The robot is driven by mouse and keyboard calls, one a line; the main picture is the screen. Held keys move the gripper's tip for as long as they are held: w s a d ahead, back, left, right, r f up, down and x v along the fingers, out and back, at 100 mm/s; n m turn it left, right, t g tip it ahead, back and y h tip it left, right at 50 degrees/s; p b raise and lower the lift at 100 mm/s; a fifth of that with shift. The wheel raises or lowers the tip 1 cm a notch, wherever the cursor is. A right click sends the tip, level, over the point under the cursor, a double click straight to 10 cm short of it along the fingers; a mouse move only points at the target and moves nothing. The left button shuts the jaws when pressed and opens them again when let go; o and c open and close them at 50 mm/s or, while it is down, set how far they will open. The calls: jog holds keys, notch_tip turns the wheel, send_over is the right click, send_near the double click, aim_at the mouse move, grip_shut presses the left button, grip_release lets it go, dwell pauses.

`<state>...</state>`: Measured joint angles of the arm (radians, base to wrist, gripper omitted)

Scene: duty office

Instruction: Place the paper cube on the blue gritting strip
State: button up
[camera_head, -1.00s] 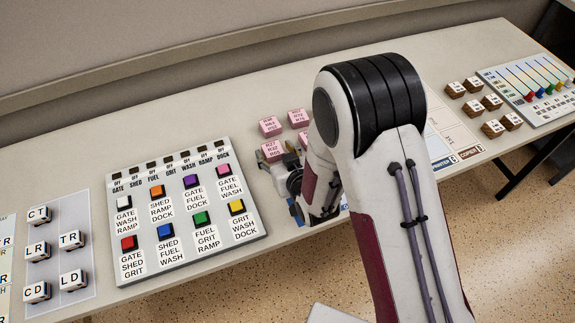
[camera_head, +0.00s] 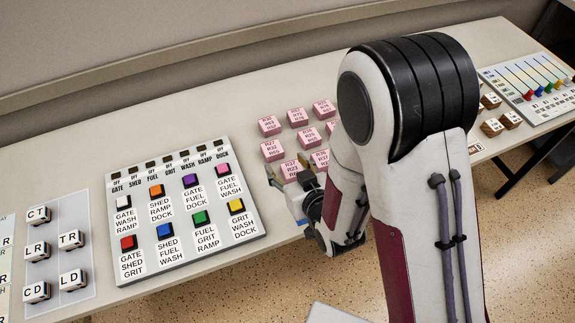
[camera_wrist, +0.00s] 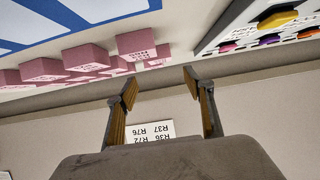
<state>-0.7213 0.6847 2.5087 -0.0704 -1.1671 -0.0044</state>
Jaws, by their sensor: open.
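Several pink blocks with printed codes stand in rows on the table, one of them a far-left pink block (camera_head: 270,125) in the head view. Which is the paper cube I cannot tell. My gripper (camera_head: 288,166) is open at the near-left pink block (camera_head: 289,171), whose contact with the fingers I cannot judge. In the wrist view, my gripper (camera_wrist: 160,88) has its fingers apart, and pink blocks (camera_wrist: 85,58) lie beyond them. A white label with codes (camera_wrist: 150,131) shows between the fingers. A blue-edged white sheet (camera_wrist: 105,10) is at the top left; I cannot tell whether it is the gritting strip.
A panel of coloured buttons (camera_head: 186,258) lies left of the blocks, close to my gripper. White lettered cubes (camera_head: 70,239) stand at the far left. Brown blocks (camera_head: 492,127) and a slider board (camera_head: 538,112) are at the right. My arm hides the table's middle right.

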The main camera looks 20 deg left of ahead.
dwell(0.8)
jog(key=shift+w+d+r, duration=0.25)
jog(key=shift+d+r, duration=0.05)
jog(key=w+d+r+m+h, duration=0.1)
jog(key=d+r+m+h, duration=0.15)
jog(key=d+r, duration=0.6)
jog(key=w+d+r+m+h, duration=0.25)
jog(key=d+r, duration=0.35)
jog(key=d, duration=0.6)
jog(key=s+d+r+m+g+h, duration=0.1)
jog(key=s+d+r, duration=0.3)
jog(key=s+d, duration=0.4)
jog(key=s+d+r+m+g+h, duration=0.2)
jog(key=s+d, duration=0.5)
jog(key=s, duration=0.6)
notch_tip(320, 180, up, 2)
jog(key=shift+d+m+h, duration=0.35)
jog(key=shift+m+h, duration=0.15)
jog(key=shift+o, duration=0.6)
jog(key=shift+a, duration=0.1)
